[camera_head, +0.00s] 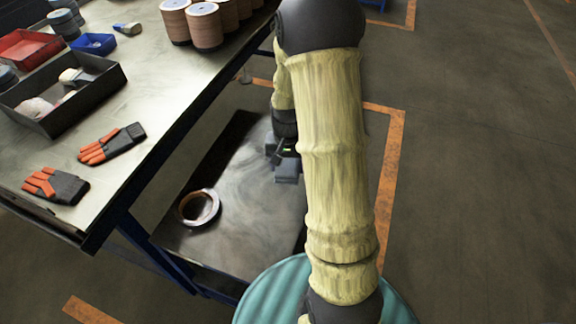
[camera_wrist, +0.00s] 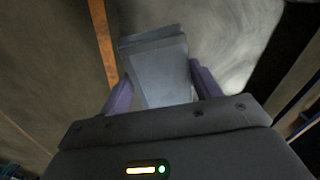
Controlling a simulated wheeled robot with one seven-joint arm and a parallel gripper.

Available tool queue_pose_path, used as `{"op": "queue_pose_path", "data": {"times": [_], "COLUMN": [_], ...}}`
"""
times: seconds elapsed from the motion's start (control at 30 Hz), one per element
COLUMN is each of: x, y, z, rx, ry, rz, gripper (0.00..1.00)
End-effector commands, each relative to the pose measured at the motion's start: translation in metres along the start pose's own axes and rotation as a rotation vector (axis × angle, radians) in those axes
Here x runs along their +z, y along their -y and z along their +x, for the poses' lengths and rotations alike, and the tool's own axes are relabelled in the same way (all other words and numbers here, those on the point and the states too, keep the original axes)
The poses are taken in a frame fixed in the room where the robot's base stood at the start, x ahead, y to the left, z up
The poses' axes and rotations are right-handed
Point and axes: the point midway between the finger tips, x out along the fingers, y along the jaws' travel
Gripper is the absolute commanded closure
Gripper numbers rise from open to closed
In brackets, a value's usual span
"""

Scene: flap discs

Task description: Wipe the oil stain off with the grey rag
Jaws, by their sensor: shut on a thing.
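My gripper (camera_wrist: 160,78) shows purple fingers in the wrist view, one on each side of a folded grey rag (camera_wrist: 158,60). The rag hangs out beyond the fingertips over a smeared, shiny surface. In the head view my gripper (camera_head: 285,150) is at the right side of a low dark metal top (camera_head: 235,200), partly hidden by my arm. Whether the rag touches that top cannot be told. The top has cloudy, swirled marks; I cannot make out a clear edge of the oil stain, and part of the top is behind my arm.
A ring-shaped roll (camera_head: 198,207) lies on the low top's left part. The higher workbench (camera_head: 150,100) at left holds a black tray (camera_head: 95,95), orange-and-grey gloves (camera_head: 112,143), a red bin (camera_head: 28,48) and several disc stacks (camera_head: 205,25). Floor at right is clear.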

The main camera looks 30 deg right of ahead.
Motion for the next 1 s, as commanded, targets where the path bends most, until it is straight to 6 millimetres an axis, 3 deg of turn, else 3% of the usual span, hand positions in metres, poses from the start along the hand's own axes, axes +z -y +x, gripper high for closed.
{"op": "queue_pose_path", "data": {"times": [0.27,0.3,0.37,0.53,0.67,0.9,1.0], "x": [0.0,0.0,0.0,-0.001,-0.006,-0.011,-0.011], "y": [0.0,0.0,0.0,0.005,0.031,0.097,0.109], "z": [0.0,0.0,0.0,0.004,0.018,0.057,0.064], "rx": [0.0,0.0,0.0,0.0,0.002,0.001,0.001], "ry": [0.0,0.0,0.0,0.001,0.003,0.002,0.0], "rz": [0.0,0.0,0.0,-0.025,-0.144,-0.46,-0.521], "gripper": [0.59,0.43,0.55,0.55,0.55,0.55,0.55]}}
